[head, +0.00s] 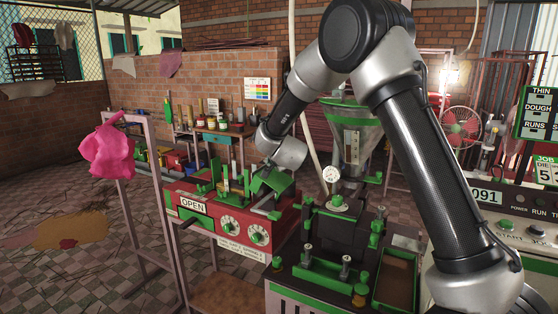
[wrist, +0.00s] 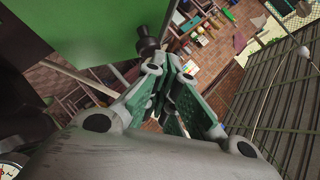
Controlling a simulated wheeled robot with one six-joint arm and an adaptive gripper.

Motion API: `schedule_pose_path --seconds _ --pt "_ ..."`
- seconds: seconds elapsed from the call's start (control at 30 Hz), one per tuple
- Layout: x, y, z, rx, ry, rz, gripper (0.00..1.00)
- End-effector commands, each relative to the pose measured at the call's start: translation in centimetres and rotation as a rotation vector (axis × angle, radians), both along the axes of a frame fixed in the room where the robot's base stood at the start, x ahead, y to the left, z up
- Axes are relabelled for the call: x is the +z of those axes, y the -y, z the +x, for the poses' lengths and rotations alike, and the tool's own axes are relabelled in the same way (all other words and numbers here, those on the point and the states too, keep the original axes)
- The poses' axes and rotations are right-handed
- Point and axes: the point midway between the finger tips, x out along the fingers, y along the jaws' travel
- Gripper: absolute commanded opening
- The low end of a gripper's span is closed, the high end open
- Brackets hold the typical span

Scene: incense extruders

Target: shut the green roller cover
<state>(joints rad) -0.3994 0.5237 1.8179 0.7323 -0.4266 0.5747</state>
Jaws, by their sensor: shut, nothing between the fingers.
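The green roller cover (head: 273,182) stands tilted up on top of the red machine (head: 195,192), whose front carries an OPEN sign (head: 193,205). A large green panel (wrist: 95,25), which looks like this cover, fills the upper left of the wrist view, beside my fingers. My gripper (wrist: 175,100) is shut and empty. In the head view my wrist is just above the cover, and the fingers are mostly hidden or too small to make out. I cannot tell whether they touch the cover.
A dark machine with a metal hopper (head: 350,130) stands right of the red one, with a green-edged tray (head: 395,278) in front. A control panel (head: 510,220) is at right. The left floor is mostly open.

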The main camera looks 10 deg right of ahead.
Motion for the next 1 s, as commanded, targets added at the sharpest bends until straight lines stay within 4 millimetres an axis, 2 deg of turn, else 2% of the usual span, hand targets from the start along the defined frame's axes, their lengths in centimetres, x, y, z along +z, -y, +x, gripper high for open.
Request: schedule_pose_path --seconds 0.4,1.0 --pt "-1.7 -1.9 1.3 0.0 0.0 0.0 0.0" --pt "-2.1 -2.2 1.6 0.0 0.0 0.0 0.0"
